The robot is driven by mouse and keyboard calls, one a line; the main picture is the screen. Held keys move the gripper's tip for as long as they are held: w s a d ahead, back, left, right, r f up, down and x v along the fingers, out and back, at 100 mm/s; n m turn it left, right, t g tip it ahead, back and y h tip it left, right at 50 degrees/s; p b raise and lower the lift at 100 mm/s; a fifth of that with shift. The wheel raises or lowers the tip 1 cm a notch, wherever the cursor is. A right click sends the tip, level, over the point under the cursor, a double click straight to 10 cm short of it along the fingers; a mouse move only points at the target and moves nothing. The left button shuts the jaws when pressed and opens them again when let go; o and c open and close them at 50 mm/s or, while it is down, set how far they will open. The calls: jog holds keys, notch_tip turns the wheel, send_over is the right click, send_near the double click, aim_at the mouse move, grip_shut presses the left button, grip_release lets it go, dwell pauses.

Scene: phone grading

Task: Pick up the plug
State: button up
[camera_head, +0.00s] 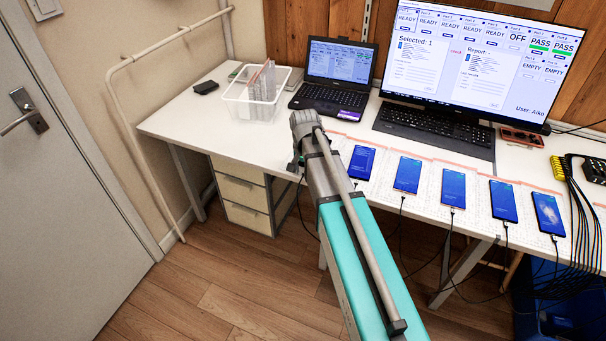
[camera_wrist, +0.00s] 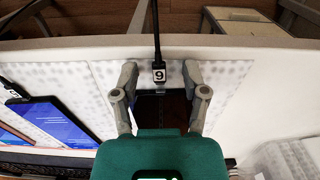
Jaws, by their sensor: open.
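In the wrist view, a dark plug (camera_wrist: 158,82) with a white numbered label lies at the lower end of a dark phone (camera_wrist: 160,108). The label's digit looks like a 6 or a 9. The plug's black cable (camera_wrist: 157,30) runs up over the table's edge. My gripper (camera_wrist: 160,72) is open, with one grey finger on each side of the plug and a gap on both sides. My green gripper body hides much of the phone. In the head view my arm hides this phone and plug, and my fingers are hard to make out.
Several lit phones with cables, such as the nearest one (camera_head: 361,162), lie in a row to the right. A clear bin (camera_head: 236,101), a laptop (camera_head: 322,95) and a large monitor (camera_head: 480,50) stand behind.

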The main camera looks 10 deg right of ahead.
grip_shut()
jog(key=shift+r, duration=0.15)
dwell(0.4)
notch_tip(320, 180, up, 3)
jog(key=p, duration=0.3)
jog(key=s+d+r+p, duration=0.2)
jog(key=s+r+p, duration=0.8)
jog(key=s, duration=0.4)
jog(key=shift+r, duration=0.15)
